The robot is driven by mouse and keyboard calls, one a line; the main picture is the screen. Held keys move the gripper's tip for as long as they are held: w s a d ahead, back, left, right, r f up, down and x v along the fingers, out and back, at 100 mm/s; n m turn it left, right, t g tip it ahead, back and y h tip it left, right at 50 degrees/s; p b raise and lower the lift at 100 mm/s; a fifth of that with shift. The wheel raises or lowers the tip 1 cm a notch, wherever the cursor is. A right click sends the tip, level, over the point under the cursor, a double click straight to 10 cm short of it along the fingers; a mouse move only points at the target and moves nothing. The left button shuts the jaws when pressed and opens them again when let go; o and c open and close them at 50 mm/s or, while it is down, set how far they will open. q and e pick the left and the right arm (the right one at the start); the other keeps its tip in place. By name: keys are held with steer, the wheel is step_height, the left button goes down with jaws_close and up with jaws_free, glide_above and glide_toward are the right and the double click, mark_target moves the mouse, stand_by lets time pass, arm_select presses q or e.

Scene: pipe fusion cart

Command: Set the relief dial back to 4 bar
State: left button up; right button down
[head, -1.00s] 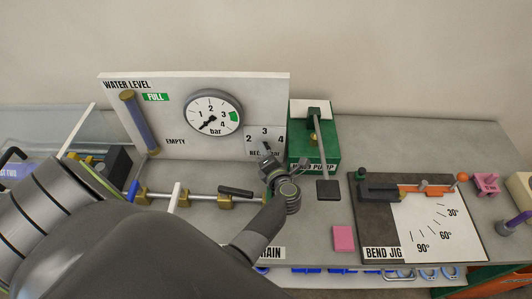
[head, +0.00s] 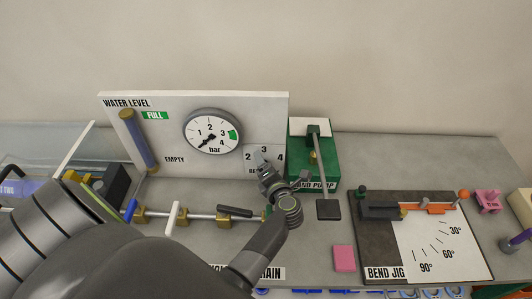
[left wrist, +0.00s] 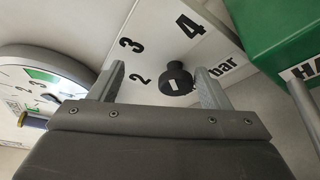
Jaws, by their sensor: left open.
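The relief dial is a black knob (left wrist: 176,78) on a white panel, with the numbers 2, 3 and 4 around it in the left wrist view. A small white mark shows on its face; I cannot tell which number it stands for. My left gripper (left wrist: 160,76) is open, its fingers on either side of the knob with a gap visible. I cannot tell how far the fingertips are from the panel. In the head view, my left gripper (head: 264,160) hides the knob, while the dial's number plate (head: 279,149) shows around it. My right gripper is not in view.
A pressure gauge (head: 211,131) is on the panel left of the dial, its needle at the low end. The green hand pump (head: 325,170) stands close on the right. A valve pipe (head: 195,216) runs below. The bend jig (head: 375,235) and pink block (head: 344,258) lie right.

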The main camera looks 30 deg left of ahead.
arm_select(q)
steer(key=r, duration=0.6)
steer(key=shift+s+a+r, duration=0.1)
steer(key=shift+s+r, duration=0.1)
steer(key=shift+r, duration=0.05)
steer(key=shift+s+a+r, duration=0.1)
steer(key=shift+r, duration=0.4)
steer(key=shift+w, duration=0.3)
steer(key=shift+b, duration=0.3)
